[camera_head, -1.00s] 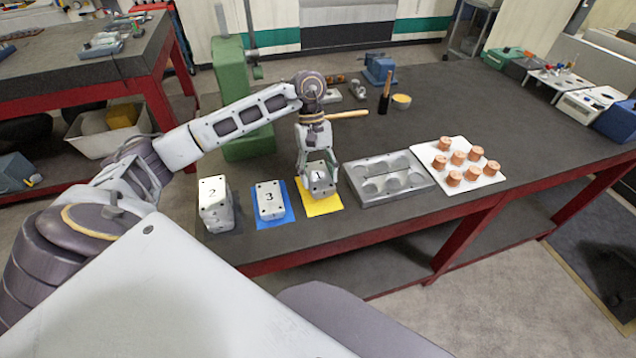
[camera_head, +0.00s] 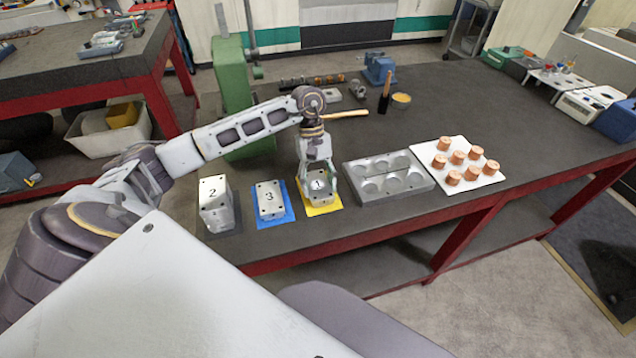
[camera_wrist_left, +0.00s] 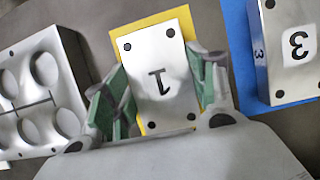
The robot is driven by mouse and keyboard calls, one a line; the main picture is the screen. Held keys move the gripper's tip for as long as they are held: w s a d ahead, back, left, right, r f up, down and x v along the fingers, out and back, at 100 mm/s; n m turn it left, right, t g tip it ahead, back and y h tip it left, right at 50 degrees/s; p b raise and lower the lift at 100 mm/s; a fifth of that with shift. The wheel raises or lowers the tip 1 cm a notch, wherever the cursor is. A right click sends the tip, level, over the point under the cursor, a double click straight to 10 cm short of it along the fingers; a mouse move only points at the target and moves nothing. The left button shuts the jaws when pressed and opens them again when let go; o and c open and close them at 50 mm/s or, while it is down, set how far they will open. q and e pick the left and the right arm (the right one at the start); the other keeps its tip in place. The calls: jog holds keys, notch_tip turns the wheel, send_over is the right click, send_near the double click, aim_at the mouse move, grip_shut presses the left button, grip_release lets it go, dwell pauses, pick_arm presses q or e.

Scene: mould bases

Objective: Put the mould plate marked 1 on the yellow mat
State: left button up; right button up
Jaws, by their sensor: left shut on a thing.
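The mould plate marked 1 (camera_head: 319,187) is a grey metal block at the yellow mat (camera_head: 322,210), in the middle of the head view. The mat's yellow edges show around the plate. The plate looks to be resting on the mat or just over it. My left gripper (camera_head: 317,180) is shut on the plate, its fingers on two opposite sides. In the left wrist view the plate (camera_wrist_left: 160,75) lies between the green-padded fingers (camera_wrist_left: 160,95), with the yellow mat (camera_wrist_left: 136,30) beneath. My right gripper is not in view.
The mould plate marked 3 (camera_head: 270,198) lies on a blue mat (camera_head: 287,217) to the left. Stacked mould plate 2 (camera_head: 213,193) is farther left. A mould base with round cavities (camera_head: 388,180) and a white tray (camera_head: 492,179) of copper cylinders stand right.

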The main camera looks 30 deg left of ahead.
aim_at(316, 178)
pick_arm(q)
jog(key=o, duration=1)
jog(key=shift+f, duration=0.1)
jog(key=o, duration=0.4)
jog(key=shift+r, duration=0.2)
jog(key=shift+w+a+r, duration=0.1)
jog(key=shift+w+r, duration=0.05)
jog(key=shift+r, duration=0.15)
jog(key=shift+w+a+r, duration=0.1)
jog(key=shift+a+r, duration=0.05)
jog(key=shift+r, duration=0.2)
jog(key=v, duration=0.5)
jog(key=shift+b, duration=0.35)
jog(key=v, duration=0.3)
jog(key=shift+r, duration=0.2)
jog(key=shift+v, duration=1.05)
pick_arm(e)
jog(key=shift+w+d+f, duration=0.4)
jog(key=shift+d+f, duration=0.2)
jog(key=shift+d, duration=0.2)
